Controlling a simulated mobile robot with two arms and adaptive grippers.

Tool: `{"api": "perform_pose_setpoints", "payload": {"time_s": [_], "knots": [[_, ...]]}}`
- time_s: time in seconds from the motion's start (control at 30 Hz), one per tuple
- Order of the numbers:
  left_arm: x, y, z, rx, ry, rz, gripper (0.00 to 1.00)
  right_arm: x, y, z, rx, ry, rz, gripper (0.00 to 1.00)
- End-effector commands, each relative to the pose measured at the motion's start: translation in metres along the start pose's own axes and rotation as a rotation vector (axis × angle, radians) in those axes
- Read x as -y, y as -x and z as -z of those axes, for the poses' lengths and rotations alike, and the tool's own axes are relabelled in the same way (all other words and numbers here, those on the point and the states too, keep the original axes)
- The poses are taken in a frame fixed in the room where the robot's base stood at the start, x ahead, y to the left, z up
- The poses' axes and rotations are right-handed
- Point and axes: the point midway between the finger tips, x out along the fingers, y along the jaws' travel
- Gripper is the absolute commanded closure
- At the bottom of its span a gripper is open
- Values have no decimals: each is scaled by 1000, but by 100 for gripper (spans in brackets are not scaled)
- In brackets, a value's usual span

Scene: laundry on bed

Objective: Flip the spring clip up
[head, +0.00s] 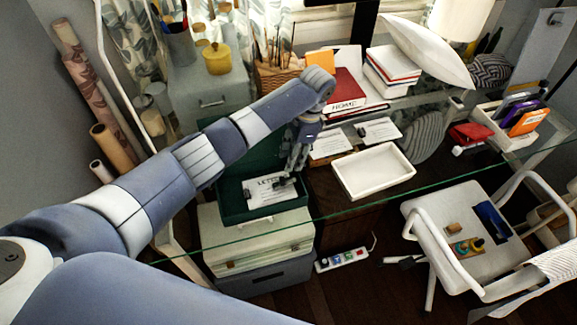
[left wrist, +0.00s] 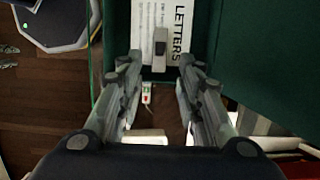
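A sheet headed "LETTERS" (head: 262,192) lies in a dark green open box or tray (head: 235,213) on stacked boxes; the sheet also shows in the left wrist view (left wrist: 178,20). The spring clip (left wrist: 160,48), a small dark lever on a grey base, lies over the sheet's edge, between and just beyond my fingertips in that view. My left gripper (head: 292,170) reaches down over the sheet in the head view. Its fingers (left wrist: 160,62) are apart with nothing between them. In the head view the fingers partly hide the clip. My right gripper is out of view.
A glass desk edge runs across the head view. A white empty tray (head: 345,183), papers (head: 380,130) and a red "HOME" book (head: 348,92) lie to the right. A white chair (head: 450,225) stands at lower right. A power strip (head: 342,259) lies on the floor.

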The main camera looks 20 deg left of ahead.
Motion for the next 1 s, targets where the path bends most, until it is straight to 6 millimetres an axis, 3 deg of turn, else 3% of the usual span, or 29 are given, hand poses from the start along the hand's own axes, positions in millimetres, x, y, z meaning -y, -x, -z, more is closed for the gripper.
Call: {"api": "perform_pose_setpoints", "payload": {"time_s": [0.1,0.33,1.0], "knots": [[0,26,1,-3,-1,2,67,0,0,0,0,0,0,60],[0,54,1,-1,-1,0,67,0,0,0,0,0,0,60],[-6,52,2,-7,-5,-4,67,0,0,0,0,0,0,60]]}}
